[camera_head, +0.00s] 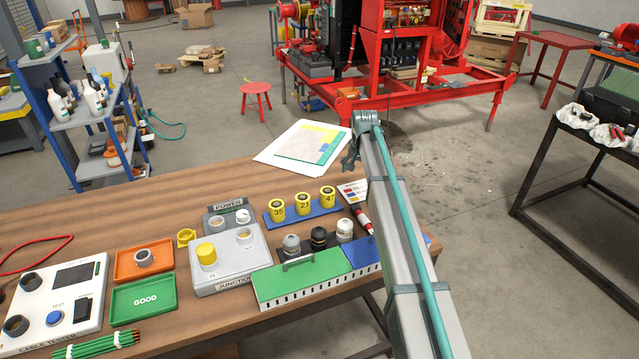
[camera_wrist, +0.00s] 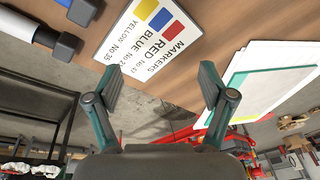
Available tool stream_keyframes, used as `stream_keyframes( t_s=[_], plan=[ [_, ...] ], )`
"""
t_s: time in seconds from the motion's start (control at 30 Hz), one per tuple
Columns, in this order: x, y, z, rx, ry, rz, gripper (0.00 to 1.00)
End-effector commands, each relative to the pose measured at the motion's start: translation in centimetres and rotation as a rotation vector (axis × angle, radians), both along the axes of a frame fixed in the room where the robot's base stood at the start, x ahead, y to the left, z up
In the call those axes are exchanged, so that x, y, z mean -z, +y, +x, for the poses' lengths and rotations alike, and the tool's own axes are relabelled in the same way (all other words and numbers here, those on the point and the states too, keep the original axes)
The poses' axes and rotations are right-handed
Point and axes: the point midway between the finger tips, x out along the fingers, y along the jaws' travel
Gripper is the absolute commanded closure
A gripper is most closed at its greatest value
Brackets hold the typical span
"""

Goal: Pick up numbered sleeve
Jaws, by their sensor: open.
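Three yellow numbered sleeves stand upright in a row on a blue holder (camera_head: 312,217) on the bench in the head view: the left sleeve (camera_head: 277,210) reads 35, the middle sleeve (camera_head: 303,205) reads 21, the right sleeve (camera_head: 328,198) reads 47. My gripper (camera_head: 350,160) is above the bench's far edge, beyond and right of the sleeves. In the wrist view my gripper (camera_wrist: 161,82) has its fingers wide apart with nothing between them. No numbered sleeve shows there. A markers card (camera_wrist: 150,38) with red, blue and yellow squares lies ahead of the fingers.
White, black and grey fittings (camera_head: 318,238) stand before the holder, behind a green and blue box (camera_head: 298,280). A grey junction box (camera_head: 230,262) is left of them. A marker-like tool (camera_head: 361,217) lies right. Paper sheets (camera_head: 303,145) lie at the far edge.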

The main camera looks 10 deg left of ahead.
Motion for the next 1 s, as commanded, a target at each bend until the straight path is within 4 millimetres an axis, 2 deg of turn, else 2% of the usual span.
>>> stream_keyframes(
  t_s=[0.03,0.1,0.2,0.3,0.47,0.73,1.0],
  plan=[
    [-2.8,2.5,-1.5,-0.002,0.052,-0.006,0.19],
    [-4.5,4.7,-3.4,0.005,0.119,-0.017,0.19],
    [-6.1,6.8,-5.4,0.011,0.184,-0.032,0.19],
    [-6.6,7.7,-6.4,0.015,0.214,-0.041,0.19],
    [-5.3,7.8,-6.7,0.017,0.224,-0.043,0.19],
    [-1.7,7.8,-6.7,0.016,0.222,-0.043,0.19],
    [-0.2,7.8,-6.6,0.016,0.221,-0.042,0.19]
  ],
)
